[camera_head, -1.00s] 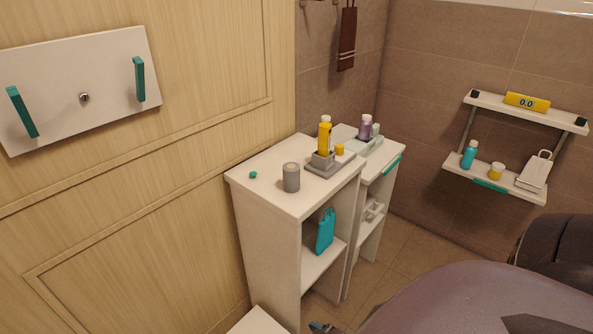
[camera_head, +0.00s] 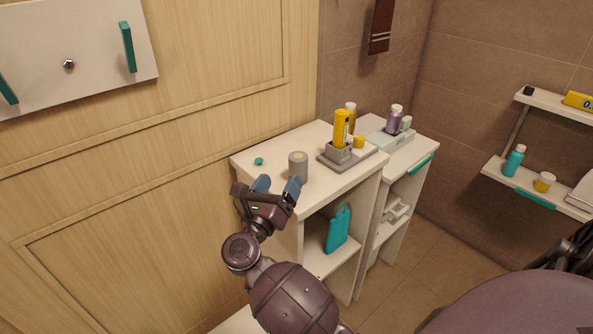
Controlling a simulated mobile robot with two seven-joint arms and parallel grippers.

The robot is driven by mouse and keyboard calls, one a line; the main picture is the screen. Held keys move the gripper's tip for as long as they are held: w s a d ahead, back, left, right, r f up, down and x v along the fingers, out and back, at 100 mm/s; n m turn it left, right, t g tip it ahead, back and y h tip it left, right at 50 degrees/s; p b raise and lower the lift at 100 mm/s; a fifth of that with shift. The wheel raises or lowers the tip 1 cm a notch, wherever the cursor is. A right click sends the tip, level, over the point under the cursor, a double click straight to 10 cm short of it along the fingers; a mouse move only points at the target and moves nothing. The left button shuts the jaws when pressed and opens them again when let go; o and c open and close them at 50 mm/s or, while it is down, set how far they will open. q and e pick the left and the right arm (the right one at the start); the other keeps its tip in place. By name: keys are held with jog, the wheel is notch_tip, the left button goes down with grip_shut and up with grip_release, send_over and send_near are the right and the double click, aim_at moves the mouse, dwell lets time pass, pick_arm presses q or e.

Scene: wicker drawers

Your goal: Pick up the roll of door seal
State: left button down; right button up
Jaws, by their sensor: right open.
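The roll of door seal is most likely the grey upright cylinder (camera_head: 298,168), standing near the front left of the white cabinet's top (camera_head: 262,148). My right gripper (camera_head: 278,186) is open, with its two blue fingertips apart and nothing seen between them. It is at the cabinet's front left edge, just in front of and to the left of the roll in the picture. The right fingertip overlaps the roll's lower left side in the picture; I cannot tell whether they touch. My left gripper is not in view.
A small teal cap (camera_head: 259,161) lies left of the roll. A grey tray (camera_head: 328,158) with a yellow bottle (camera_head: 341,127) stands to its right. The wood-panelled wall (camera_head: 160,190) borders the cabinet's left side.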

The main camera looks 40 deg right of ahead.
aim_at(293, 168)
jog(key=w+d+m+g, duration=0.1)
jog(key=m, duration=0.1)
jog(key=w+d+m+g+y, duration=0.1)
jog(key=m+g, duration=0.1)
jog(key=w+d+f+m+g, duration=0.1)
jog(key=w+d+m, duration=0.1)
jog(key=shift+f+g+y, duration=0.1)
jog(key=shift+g+y, duration=0.2)
jog(key=shift+y, duration=0.1)
jog(key=shift+s+x, duration=0.2)
jog(key=shift+x, duration=0.75)
jog(key=shift+s+x, duration=0.2)
jog(key=shift+x, duration=1.6)
jog(key=c, duration=1)
